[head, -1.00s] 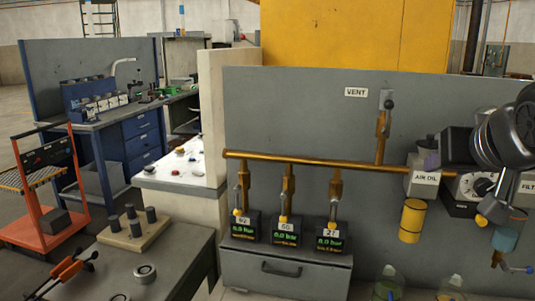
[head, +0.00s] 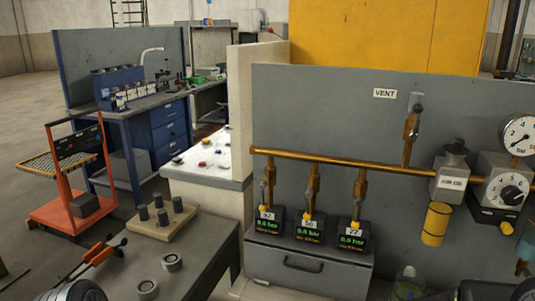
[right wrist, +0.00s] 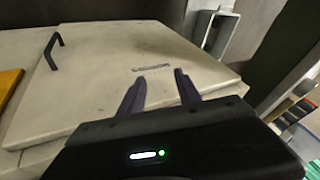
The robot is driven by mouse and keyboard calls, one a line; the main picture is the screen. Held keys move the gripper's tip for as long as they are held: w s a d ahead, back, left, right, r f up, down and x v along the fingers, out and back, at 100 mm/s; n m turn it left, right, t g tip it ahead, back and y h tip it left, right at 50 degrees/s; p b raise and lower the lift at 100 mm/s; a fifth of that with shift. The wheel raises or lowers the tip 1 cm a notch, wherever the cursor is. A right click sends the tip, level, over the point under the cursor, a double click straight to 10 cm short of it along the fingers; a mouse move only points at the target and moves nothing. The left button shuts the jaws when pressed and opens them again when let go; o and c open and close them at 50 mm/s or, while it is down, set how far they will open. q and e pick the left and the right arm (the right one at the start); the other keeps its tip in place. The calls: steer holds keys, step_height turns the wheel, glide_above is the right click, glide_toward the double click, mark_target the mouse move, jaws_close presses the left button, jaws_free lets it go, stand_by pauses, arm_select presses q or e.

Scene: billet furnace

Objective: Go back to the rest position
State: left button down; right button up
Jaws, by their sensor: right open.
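My right gripper (right wrist: 160,78) shows only in the right wrist view. Its two dark fingers stand apart with nothing between them. They point over a pale cabinet lid or panel (right wrist: 95,85) with a black handle (right wrist: 53,50); I cannot tell whether they touch it. In the head view, only rounded grey parts of my own arms show at the bottom left and bottom right edges. My left gripper is not in view.
A grey panel (head: 330,110) carries a brass pipe (head: 350,163), valves, a dial (head: 508,195) and a gauge (head: 520,135). A grey bench (head: 205,250) with a pegged wooden block (head: 165,222) stands at left, beyond it an orange cart (head: 75,205). Open floor lies far left.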

steer(key=s+a+f+g, duration=0.2)
steer(key=s+f, duration=0.6)
steer(key=s, duration=0.4)
steer(key=s+a+f+m+g+p, duration=0.1)
steer(key=s+a+f, duration=0.3)
steer(key=s+f, duration=0.4)
steer(key=s, duration=0.3)
steer(key=shift+s+f+g, duration=0.2)
steer(key=shift+s+g, duration=0.15)
steer(key=shift+g, duration=0.05)
